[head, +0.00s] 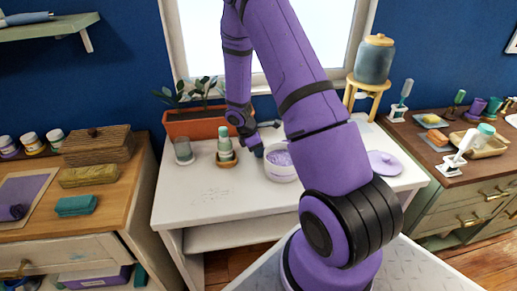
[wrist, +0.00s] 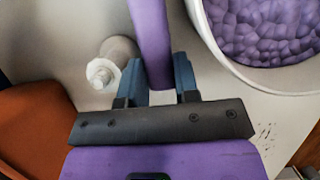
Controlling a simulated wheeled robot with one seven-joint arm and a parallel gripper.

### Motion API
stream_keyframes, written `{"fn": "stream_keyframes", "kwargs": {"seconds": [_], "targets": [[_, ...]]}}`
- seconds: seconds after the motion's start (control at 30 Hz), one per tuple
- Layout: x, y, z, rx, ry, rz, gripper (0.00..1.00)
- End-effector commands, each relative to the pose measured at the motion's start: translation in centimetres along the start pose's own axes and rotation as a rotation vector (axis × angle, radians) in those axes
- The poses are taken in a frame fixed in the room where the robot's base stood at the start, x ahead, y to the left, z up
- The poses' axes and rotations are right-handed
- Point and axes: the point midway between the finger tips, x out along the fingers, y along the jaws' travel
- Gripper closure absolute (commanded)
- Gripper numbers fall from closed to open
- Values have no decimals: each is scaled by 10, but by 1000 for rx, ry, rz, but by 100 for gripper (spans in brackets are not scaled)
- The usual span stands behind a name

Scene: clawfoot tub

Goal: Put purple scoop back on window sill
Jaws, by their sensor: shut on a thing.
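My gripper (wrist: 160,80) is shut on a slim purple piece, the purple scoop (wrist: 150,35), in the wrist view. The scoop runs up out of that picture, so its far end is hidden. In the head view my gripper (head: 255,146) is low over the white table, just left of a white bowl (head: 281,176). I cannot make out the scoop there. The bowl (wrist: 212,50) holds lumpy purple stuff and stands right of the scoop in the wrist view. The window sill (head: 262,90) lies behind my arm, partly hidden by it.
A glass (head: 183,150) and an orange planter (head: 197,124) stand further left. A purple lid (head: 385,162) lies on the table's right. The table's (head: 215,195) front is clear.

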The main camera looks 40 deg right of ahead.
Motion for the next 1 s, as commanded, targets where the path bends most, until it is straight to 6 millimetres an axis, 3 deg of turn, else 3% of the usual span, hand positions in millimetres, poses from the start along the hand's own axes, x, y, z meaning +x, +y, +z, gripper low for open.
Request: {"fn": "stream_keyframes", "kwargs": {"seconds": [0.47, 0.5, 0.63, 1.0], "targets": [[3, 0, -1, 0, 0, 0, 99], [3, 0, -1, 0, 0, 0, 69], [3, 0, -1, 0, 0, 1, 41], [2, 4, -1, 2, 3, 8, 44]]}}
